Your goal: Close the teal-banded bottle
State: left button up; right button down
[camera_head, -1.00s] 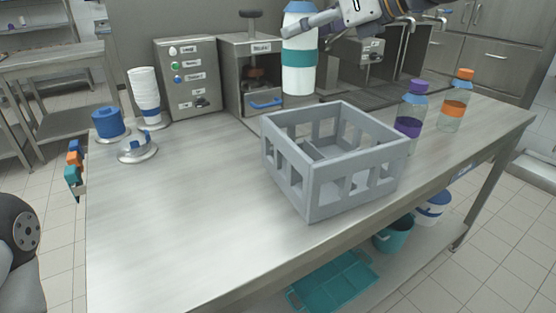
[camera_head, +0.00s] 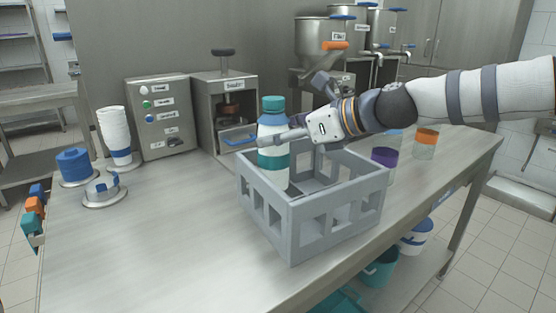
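The teal-banded bottle (camera_head: 272,130) is white with a teal band, a blue shoulder and a teal cap (camera_head: 273,103) on top. It stands upright over the left part of the grey crate (camera_head: 270,213), its lower end inside the rim. I cannot tell whether it rests on the crate floor. My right gripper (camera_head: 270,141) reaches in from the right, its fingers closed around the bottle's upper body. How tight the cap sits cannot be seen. My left gripper is not in view.
The front left table is clear.

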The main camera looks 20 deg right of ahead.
aim_at(288, 155)
jog(key=shift+r, duration=0.1)
notch_tip(288, 155, down, 5)
jog(key=shift+r+b, duration=0.1)
jog(key=shift+b, duration=0.4)
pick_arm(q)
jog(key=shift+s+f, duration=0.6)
pick_arm(e)
jog(key=shift+r, duration=0.1)
jog(key=c, duration=0.9)
grip_release()
jog(key=shift+o, duration=0.2)
